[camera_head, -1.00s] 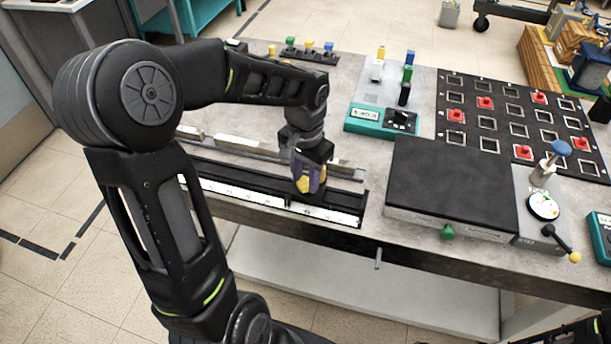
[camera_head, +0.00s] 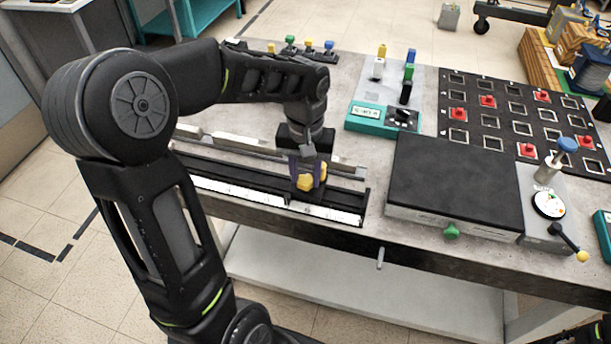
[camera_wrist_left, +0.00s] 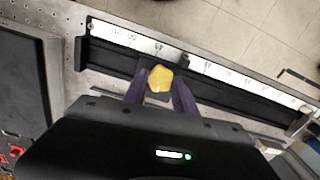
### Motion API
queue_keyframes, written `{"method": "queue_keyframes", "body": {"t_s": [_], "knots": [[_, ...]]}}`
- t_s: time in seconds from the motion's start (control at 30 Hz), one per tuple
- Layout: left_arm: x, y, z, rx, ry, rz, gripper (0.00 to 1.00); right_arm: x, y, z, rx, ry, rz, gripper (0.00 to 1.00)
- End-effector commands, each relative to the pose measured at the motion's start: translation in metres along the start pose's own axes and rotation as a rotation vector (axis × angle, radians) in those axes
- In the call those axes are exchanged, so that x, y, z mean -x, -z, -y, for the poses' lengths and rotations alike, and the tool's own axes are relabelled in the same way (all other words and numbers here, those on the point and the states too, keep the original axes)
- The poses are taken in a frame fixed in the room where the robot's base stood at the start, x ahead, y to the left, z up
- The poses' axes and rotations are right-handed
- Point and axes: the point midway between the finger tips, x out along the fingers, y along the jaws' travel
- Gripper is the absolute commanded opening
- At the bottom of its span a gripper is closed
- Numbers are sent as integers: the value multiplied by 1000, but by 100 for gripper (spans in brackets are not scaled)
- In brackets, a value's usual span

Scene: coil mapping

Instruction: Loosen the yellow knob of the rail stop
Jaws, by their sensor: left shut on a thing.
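The yellow knob (camera_head: 311,177) of the rail stop sits on a black rail (camera_head: 235,187) with a white scale strip along its front edge. My left gripper (camera_head: 309,172) comes down on it from above with purple fingers. In the left wrist view the yellow knob (camera_wrist_left: 159,79) lies between the two fingers, which are shut on it. The stop's dark body (camera_head: 306,194) shows only in part under the fingers. My right gripper is not in view.
A black-topped box (camera_head: 450,180) with a green knob stands right of the rail. A dial gauge unit (camera_head: 549,204) with a blue knob and a yellow-tipped lever is beyond it. A slotted black board (camera_head: 515,115) with red pieces lies at the back right.

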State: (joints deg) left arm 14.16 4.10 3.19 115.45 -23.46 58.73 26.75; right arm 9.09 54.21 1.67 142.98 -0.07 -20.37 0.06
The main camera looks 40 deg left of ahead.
Motion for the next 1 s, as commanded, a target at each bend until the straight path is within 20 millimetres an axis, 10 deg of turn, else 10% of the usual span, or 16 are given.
{"method": "queue_keyframes", "body": {"t_s": [0.57, 0.6, 1.0], "knots": [[0, 0, 0, 62, 0, -1, 0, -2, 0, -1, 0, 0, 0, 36], [0, 0, 0, 62, 0, -1, 34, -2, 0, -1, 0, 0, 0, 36], [0, 0, 0, 61, 0, -1, 55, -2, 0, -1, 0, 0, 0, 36]]}}
